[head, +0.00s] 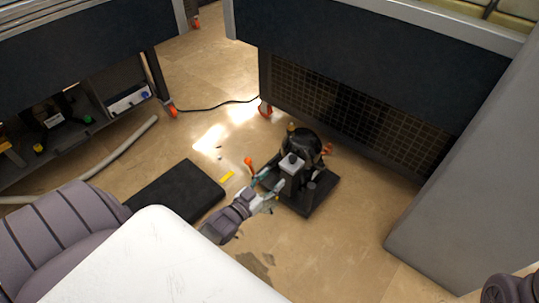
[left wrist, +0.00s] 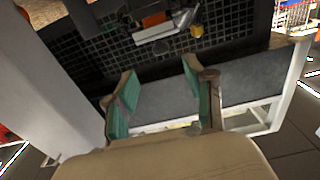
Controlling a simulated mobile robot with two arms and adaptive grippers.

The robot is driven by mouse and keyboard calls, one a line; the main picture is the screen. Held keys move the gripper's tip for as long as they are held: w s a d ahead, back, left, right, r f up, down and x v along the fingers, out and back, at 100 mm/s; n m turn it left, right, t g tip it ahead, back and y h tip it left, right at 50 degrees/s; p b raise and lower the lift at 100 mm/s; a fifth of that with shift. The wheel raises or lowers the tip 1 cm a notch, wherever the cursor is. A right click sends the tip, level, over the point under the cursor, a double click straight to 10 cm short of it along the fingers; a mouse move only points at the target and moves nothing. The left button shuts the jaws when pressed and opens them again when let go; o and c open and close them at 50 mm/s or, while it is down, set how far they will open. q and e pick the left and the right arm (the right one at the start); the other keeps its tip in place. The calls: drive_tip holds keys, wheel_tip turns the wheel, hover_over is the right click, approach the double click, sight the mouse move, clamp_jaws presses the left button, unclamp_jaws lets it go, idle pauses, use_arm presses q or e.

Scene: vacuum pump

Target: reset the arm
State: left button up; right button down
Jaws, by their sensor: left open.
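The black vacuum pump (head: 304,148) stands on its dark base on the floor, right of the centre of the head view. A grey upright block is on its near side. My left gripper (head: 267,192) is at the pump's near left side, low beside the base. In the left wrist view its two green-padded fingers (left wrist: 158,70) are spread apart with nothing between them. I cannot tell whether the gripper touches the pump. My right gripper is not seen; only a bit of my right arm shows at the bottom right corner.
A black mat (head: 177,193) lies left of the gripper, with a small yellow strip (head: 227,176) beside it. A black cable (head: 215,105) and a pale hose (head: 125,148) lie behind. A workbench (head: 370,75) and a grey cabinet (head: 480,180) bound the right. Floor (head: 350,235) at front right is clear.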

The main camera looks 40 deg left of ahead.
use_arm(q)
drive_tip(key=shift+s, duration=0.35)
drive_tip(key=shift+r, duration=0.1)
